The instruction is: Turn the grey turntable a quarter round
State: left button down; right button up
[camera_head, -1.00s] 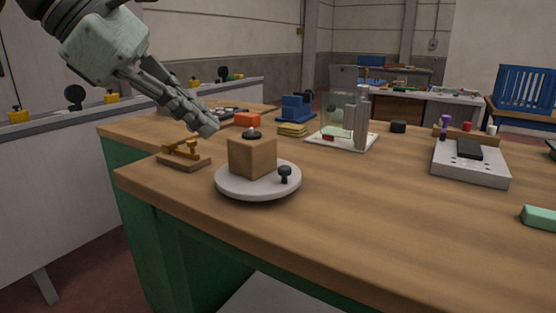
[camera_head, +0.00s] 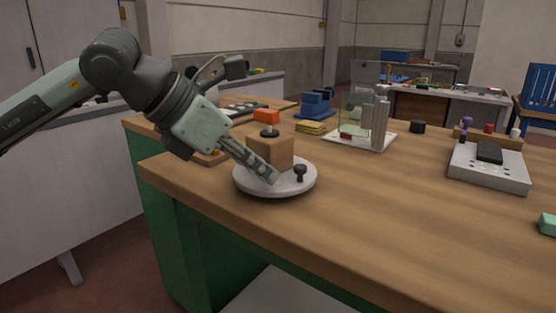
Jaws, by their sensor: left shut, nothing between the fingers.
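The grey turntable (camera_head: 275,190) is a round disc near the front left edge of the wooden bench. A small black peg (camera_head: 300,171) stands at the disc's right side. My left gripper (camera_head: 273,178) is shut and empty. Its fingertips are low in front of the block, over the disc and left of the peg. I cannot tell whether they touch the disc or the block. My right gripper is not in view.
A small brass-topped wooden piece (camera_head: 213,156) lies partly hidden behind my left gripper. A grey device (camera_head: 488,169) stands to the right. The bench's front middle is clear.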

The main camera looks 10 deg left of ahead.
aim_at(295, 169)
pick_arm(q)
jog(key=shift+w+d+r, duration=0.1)
jog(key=shift+w+d, duration=0.9)
jog(key=shift+w, duration=0.05)
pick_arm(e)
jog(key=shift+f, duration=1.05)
pick_arm(q)
jog(key=shift+w+d+b, duration=0.3)
jog(key=shift+d+b, duration=0.2)
jog(key=shift+w+d, duration=0.1)
jog(key=shift+w, duration=0.05)
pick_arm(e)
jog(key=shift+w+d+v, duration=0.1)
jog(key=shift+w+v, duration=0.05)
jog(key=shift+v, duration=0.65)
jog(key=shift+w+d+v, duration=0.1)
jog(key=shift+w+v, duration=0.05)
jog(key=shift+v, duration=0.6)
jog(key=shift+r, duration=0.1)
